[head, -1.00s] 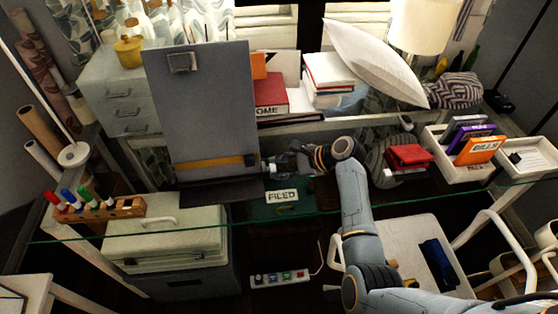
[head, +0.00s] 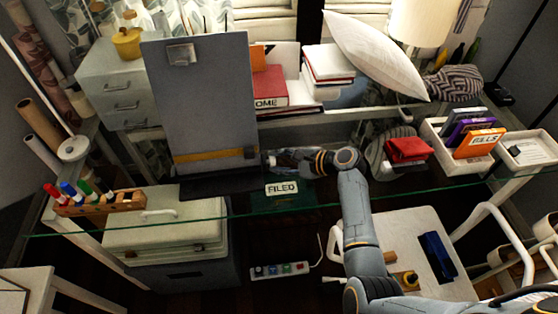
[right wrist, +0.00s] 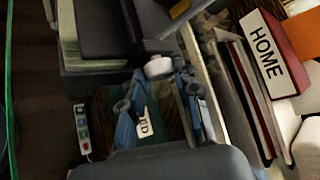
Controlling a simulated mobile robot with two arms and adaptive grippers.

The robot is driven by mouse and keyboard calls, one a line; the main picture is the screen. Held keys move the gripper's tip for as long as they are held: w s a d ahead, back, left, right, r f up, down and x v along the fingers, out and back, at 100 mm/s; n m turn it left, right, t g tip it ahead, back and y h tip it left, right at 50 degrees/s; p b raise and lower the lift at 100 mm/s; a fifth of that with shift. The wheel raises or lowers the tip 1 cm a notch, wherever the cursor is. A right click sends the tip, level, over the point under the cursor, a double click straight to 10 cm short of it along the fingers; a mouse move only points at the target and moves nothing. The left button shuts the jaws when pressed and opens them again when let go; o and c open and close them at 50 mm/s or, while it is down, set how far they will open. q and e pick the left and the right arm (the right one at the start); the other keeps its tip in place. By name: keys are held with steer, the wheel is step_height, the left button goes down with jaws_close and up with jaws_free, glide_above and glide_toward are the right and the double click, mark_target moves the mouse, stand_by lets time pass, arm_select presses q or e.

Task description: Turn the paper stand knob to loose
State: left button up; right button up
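The paper stand (head: 205,105) is a tall grey board with a clip on top and a yellowish strip near its foot. Its small white knob (head: 268,161) sticks out at the lower right edge. The knob also shows in the right wrist view (right wrist: 158,67). My right gripper (head: 276,160) reaches the knob from the right. In the right wrist view its two blue fingers (right wrist: 160,74) are parted, with the tips close on either side of the knob. I cannot tell whether they press on it. My left gripper is not in view.
A marker rack (head: 100,202) is at left. A tray of boxes (head: 435,140) is right.

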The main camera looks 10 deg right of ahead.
steer(key=o, duration=0.4)
steer(key=shift+o, duration=0.2)
